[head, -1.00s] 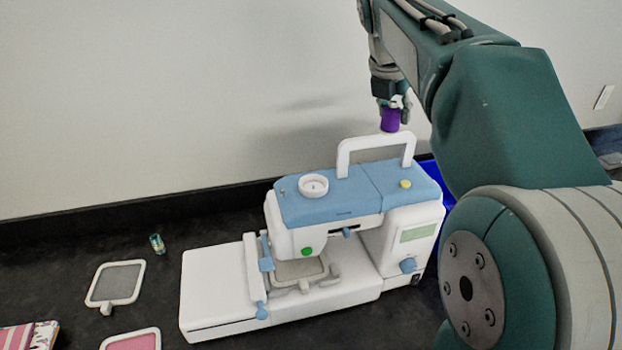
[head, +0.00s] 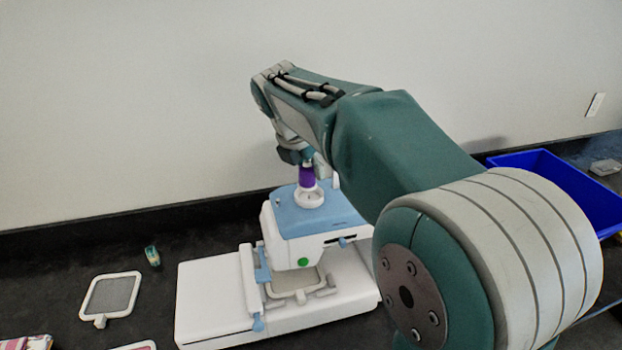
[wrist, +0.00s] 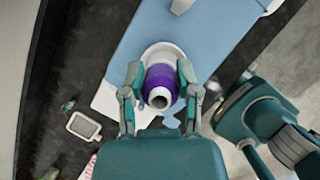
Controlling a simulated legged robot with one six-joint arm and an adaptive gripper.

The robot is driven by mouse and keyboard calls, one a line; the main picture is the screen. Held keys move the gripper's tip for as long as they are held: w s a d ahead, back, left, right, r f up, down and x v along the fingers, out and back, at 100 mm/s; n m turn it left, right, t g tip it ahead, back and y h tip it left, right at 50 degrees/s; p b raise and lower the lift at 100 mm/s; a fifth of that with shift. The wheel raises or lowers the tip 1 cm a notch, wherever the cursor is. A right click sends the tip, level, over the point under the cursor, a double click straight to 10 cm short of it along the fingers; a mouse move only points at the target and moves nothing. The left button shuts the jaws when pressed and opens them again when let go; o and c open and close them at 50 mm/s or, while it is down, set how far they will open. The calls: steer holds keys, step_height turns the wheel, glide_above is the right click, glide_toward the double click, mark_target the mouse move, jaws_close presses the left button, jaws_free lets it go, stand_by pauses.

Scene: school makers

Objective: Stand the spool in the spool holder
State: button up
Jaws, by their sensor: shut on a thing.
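The purple spool (head: 306,178) with a white top is held upright in my gripper (head: 308,164). In the wrist view the spool (wrist: 160,87) sits between the two fingers of my gripper (wrist: 159,84), which are shut on it. The spool holder (head: 309,200) is a round white cup on the blue top of the sewing machine (head: 338,213). The spool is directly over the holder, and its lower end appears at the cup's rim. In the wrist view the holder's white rim (wrist: 160,50) shows behind the spool. I cannot tell whether the spool touches the cup's floor.
The machine's white handle (head: 336,180) is close to the right of my gripper, partly hidden by my arm. A blue bin (head: 560,182) stands at the right. A grey hoop (head: 110,295) and a small teal spool (head: 152,256) lie on the dark table at the left.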

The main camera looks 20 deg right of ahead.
mark_target(311, 181)
steer(key=shift+f, duration=1.4)
steer(key=shift+f, duration=0.2)
steer(key=o, duration=1)
steer(key=v, duration=1.3)
steer(key=s+d+f+m+t+y, duration=0.1)
steer(key=s+f+m, duration=0.6)
steer(key=s+m, duration=0.4)
steer(key=s+d+f+m+t+y, duration=0.1)
steer(key=s+d+f+m+y, duration=0.1)
steer(key=s+f+m, duration=0.6)
steer(key=s+m, duration=0.3)
steer(key=m, duration=0.3)
steer(key=shift+s+d+f+t+y, duration=0.25)
steer(key=shift+f+t+y, duration=0.05)
steer(key=shift+t, duration=0.1)
